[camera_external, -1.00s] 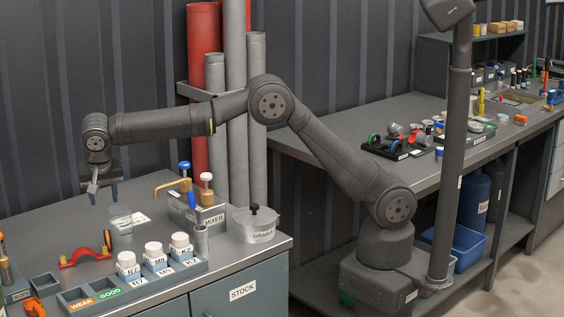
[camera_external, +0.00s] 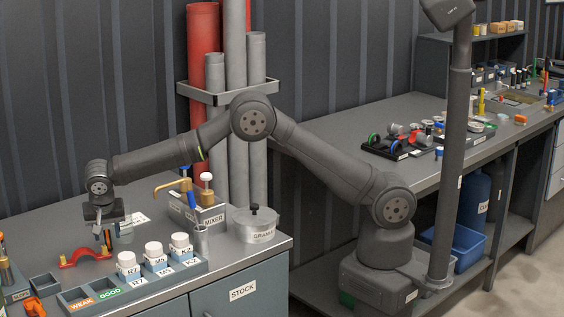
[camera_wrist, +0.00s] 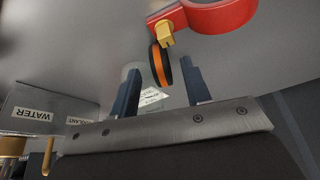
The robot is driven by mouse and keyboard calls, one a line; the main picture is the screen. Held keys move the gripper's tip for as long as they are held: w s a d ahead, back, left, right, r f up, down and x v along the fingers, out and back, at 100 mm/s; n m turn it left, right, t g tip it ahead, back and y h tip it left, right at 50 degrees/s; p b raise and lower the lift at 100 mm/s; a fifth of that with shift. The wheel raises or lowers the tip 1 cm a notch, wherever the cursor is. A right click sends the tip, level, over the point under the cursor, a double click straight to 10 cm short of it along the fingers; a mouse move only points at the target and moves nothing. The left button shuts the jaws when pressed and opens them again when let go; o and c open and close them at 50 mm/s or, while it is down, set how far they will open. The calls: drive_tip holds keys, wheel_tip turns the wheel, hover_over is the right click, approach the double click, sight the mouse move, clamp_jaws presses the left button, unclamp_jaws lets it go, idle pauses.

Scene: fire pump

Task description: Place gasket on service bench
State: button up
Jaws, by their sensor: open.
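A thin black disc with an orange face, which looks like the gasket (camera_wrist: 161,66), stands on edge in the wrist view, beside the yellow end of a red arched piece (camera_wrist: 212,15). In the external view the red arch (camera_external: 84,257) lies on the near grey bench, which may be the service bench (camera_external: 45,227). My gripper (camera_external: 105,240) points down close to the arch's right end. In the wrist view the gripper (camera_wrist: 160,82) is open, and the disc shows between its two fingers, a little beyond their tips. I cannot tell whether they touch it.
A clear beaker (camera_external: 124,227) stands just behind the gripper. White-capped jars (camera_external: 155,254) stand in a rack in front. The mixer box (camera_external: 197,210) and a lidded round container (camera_external: 255,224) stand to the right. Weak and good trays (camera_external: 92,297) sit at the front edge.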

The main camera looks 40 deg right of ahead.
sight(107, 236)
drive_tip(key=shift+x, duration=1.2)
clamp_jaws()
drive_tip(key=shift+r, duration=0.1)
wheel_tip(107, 236, up, 18)
